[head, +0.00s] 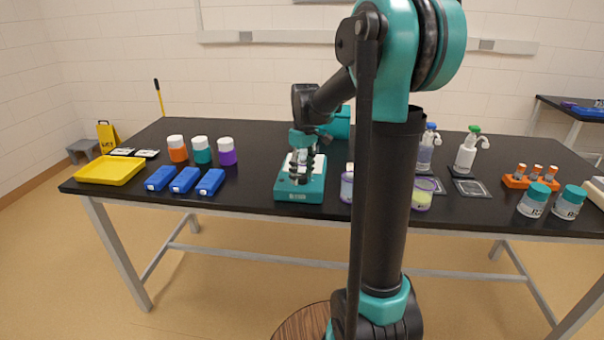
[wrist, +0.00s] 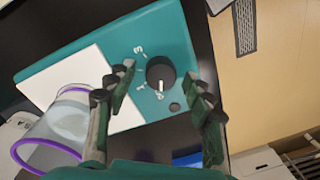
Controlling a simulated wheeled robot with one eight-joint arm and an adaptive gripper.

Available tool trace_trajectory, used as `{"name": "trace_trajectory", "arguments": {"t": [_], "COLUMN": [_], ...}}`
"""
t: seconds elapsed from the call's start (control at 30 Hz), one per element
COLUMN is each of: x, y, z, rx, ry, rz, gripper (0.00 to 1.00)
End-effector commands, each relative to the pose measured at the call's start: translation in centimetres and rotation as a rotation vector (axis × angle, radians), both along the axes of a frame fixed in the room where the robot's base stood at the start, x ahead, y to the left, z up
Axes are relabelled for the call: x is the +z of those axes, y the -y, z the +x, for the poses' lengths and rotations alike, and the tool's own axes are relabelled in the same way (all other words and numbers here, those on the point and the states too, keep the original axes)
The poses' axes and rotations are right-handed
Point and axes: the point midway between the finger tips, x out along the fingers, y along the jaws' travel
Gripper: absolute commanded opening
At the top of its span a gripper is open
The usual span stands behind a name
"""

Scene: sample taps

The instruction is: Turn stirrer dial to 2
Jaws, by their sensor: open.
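The teal stirrer (head: 300,193) stands near the table's front edge, left of my arm in the head view. In the wrist view its teal body (wrist: 190,50) carries a white top plate (wrist: 75,85) and a round black dial (wrist: 160,72). Small white marks surround the dial; one looks like a 3, the others are too small to read surely. A white mark shows at the dial's lower edge. My gripper (wrist: 162,80) is open, its fingers on either side of the dial with visible gaps. In the head view my gripper (head: 304,162) is over the stirrer.
A clear purple-rimmed beaker (wrist: 58,135) is close by my left finger in the wrist view. Blue boxes (head: 184,180), lidded jars (head: 202,150) and a yellow tray (head: 110,170) stand left. Pump bottles (head: 467,152) and teal-lidded jars (head: 534,202) stand right.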

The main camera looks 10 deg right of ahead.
Motion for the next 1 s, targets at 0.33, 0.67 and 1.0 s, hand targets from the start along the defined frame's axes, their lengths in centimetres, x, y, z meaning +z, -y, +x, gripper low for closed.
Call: {"name": "trace_trajectory", "arguments": {"t": [0.33, 0.67, 1.0], "x": [-0.03, -0.02, -0.01], "y": [-0.01, 0.0, 0.02], "z": [-0.01, 0.0, -0.01], "rx": [0.0, 0.0, -0.068], "ry": [0.0, 0.0, 0.0], "rz": [0.0, 0.0, 0.0], "gripper": [0.39, 0.02, 0.02]}}
